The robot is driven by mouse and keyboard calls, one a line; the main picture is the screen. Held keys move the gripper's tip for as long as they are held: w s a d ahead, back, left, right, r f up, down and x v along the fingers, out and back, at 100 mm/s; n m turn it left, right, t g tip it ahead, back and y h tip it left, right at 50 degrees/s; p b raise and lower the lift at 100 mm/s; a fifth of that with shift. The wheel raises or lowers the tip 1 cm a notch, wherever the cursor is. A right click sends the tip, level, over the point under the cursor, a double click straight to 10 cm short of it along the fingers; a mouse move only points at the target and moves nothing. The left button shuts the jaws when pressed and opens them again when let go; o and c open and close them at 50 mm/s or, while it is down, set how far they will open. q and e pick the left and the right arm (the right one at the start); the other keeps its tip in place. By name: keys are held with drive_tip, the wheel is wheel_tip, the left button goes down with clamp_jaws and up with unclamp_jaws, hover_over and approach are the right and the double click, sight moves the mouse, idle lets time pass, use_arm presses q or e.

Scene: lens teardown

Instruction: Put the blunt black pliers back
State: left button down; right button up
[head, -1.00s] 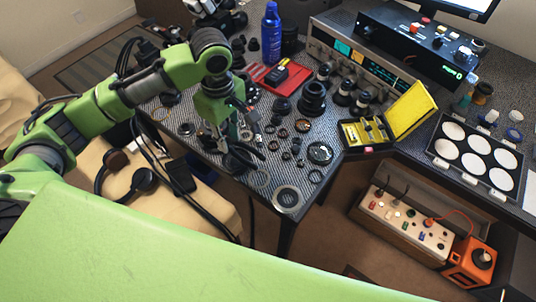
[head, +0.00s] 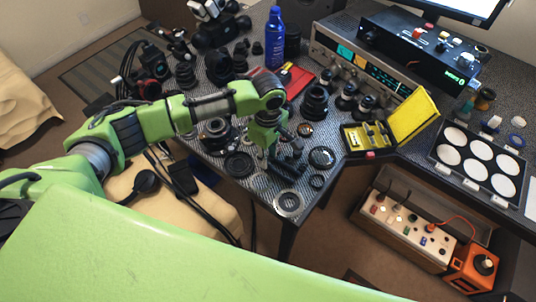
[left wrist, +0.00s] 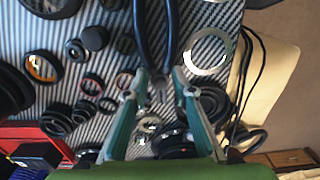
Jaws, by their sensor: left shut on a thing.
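The pliers (left wrist: 144,32), with dark handles, are in the left wrist view. Their two handles run up out of the picture's top edge. My left gripper (left wrist: 160,80) is shut on them near the pivot, with a teal finger on each side. The pliers' jaws are partly hidden between the fingers. In the head view my left gripper (head: 272,146) is over the front part of the patterned table, and the pliers (head: 288,166) show as a dark shape just below it, too small to make out well. My right gripper is not in view.
An open yellow case (head: 408,116) stands to the right of the gripper. A red tray (head: 300,82) lies behind it, near a blue bottle (head: 274,38). Lens rings and barrels crowd the table around it, including a large metal ring (head: 289,204) near the front corner.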

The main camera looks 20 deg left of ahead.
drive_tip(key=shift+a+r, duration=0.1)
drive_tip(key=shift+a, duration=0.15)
use_arm(q)
drive_tip(key=c, duration=2)
unclamp_jaws()
drive_tip(key=shift+f, duration=0.1)
wheel_tip(320, 180, up, 12)
drive_tip(key=shift+r, duration=0.2)
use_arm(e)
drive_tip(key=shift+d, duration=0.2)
